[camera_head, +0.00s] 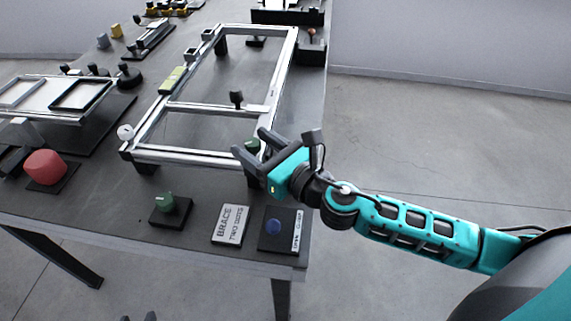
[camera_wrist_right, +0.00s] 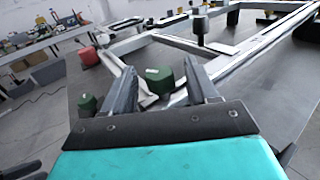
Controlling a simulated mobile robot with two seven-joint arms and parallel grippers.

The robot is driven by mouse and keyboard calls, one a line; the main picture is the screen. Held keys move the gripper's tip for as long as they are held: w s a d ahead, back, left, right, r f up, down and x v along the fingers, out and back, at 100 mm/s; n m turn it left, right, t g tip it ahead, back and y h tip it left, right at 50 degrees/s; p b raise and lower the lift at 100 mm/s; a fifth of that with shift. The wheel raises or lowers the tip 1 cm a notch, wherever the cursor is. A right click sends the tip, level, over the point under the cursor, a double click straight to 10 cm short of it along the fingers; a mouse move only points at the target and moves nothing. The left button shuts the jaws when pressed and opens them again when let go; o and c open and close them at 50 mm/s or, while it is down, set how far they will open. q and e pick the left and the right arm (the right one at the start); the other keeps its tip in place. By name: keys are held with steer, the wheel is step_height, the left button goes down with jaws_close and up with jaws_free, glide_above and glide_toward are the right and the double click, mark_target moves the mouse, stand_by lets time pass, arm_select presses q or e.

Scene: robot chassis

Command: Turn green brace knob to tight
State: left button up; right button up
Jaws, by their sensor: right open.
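A green knob (camera_head: 252,146) sits at the near right corner of the metal frame (camera_head: 180,154). My right gripper (camera_head: 250,145) is open, with its fingers around or just above this knob. In the right wrist view the green knob (camera_wrist_right: 159,80) shows between the two open fingers (camera_wrist_right: 163,88); I cannot tell whether they touch it. A second green knob (camera_head: 166,203) stands on a black base to the left, and it also shows in the wrist view (camera_wrist_right: 87,103). Two dark fingertips of my left gripper (camera_head: 138,318) show apart at the bottom edge.
A brace sign (camera_head: 231,224) and a blue button (camera_head: 273,227) on a black plate lie near the table's front edge. A red block (camera_head: 45,167) and a white knob (camera_head: 125,132) are to the left. A black knob (camera_head: 236,97) stands on the crossbar. Floor is clear at right.

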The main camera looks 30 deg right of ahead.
arm_select(q)
steer(key=shift+w+d+f+b, duration=0.45)
steer(key=shift+d+b, duration=0.1)
steer(key=shift+b, duration=0.65)
arm_select(e)
steer(key=v, duration=0.9)
steer(key=shift+s, duration=0.4)
steer(key=shift+d, duration=0.1)
arm_select(q)
steer(key=shift+s, duration=0.15)
